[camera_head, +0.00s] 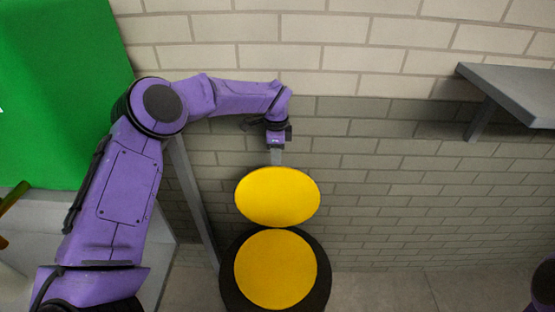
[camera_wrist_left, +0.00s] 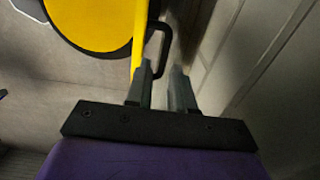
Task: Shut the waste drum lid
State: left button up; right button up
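The waste drum (camera_head: 228,290) stands low in the middle of the head view, with a dark rim around a round yellow top face. Its yellow lid (camera_head: 278,197) is raised at the far side of the drum. In the left wrist view the lid (camera_wrist_left: 140,35) shows edge-on as a thin strip, with a black handle loop (camera_wrist_left: 168,38) on its right side. My left gripper (camera_head: 276,158) is at the lid's top edge. In the wrist view its fingers (camera_wrist_left: 161,68) are apart, with the lower end of the handle at the gap. I cannot tell whether they touch it. My right gripper is out of view.
A brick wall (camera_head: 400,150) stands close behind the drum. A grey shelf (camera_head: 520,90) juts from it at the upper right. A green panel (camera_head: 50,90) and a grey post (camera_head: 192,200) are at the left. Floor right of the drum is clear.

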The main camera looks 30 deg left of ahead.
pick_arm(q)
jog(key=f, duration=0.1)
jog(key=w+f, duration=0.1)
jog(key=f, duration=0.1)
jog(key=f+p, duration=0.1)
jog(key=f, duration=0.1)
jog(key=shift+w+d+f, duration=0.1)
jog(key=shift+w+f, duration=0.05)
jog(key=shift+w, duration=0.1)
jog(key=shift+s+r, duration=0.2)
jog(key=shift+s, duration=0.25)
grip_shut()
jog(key=shift+f, duration=0.1)
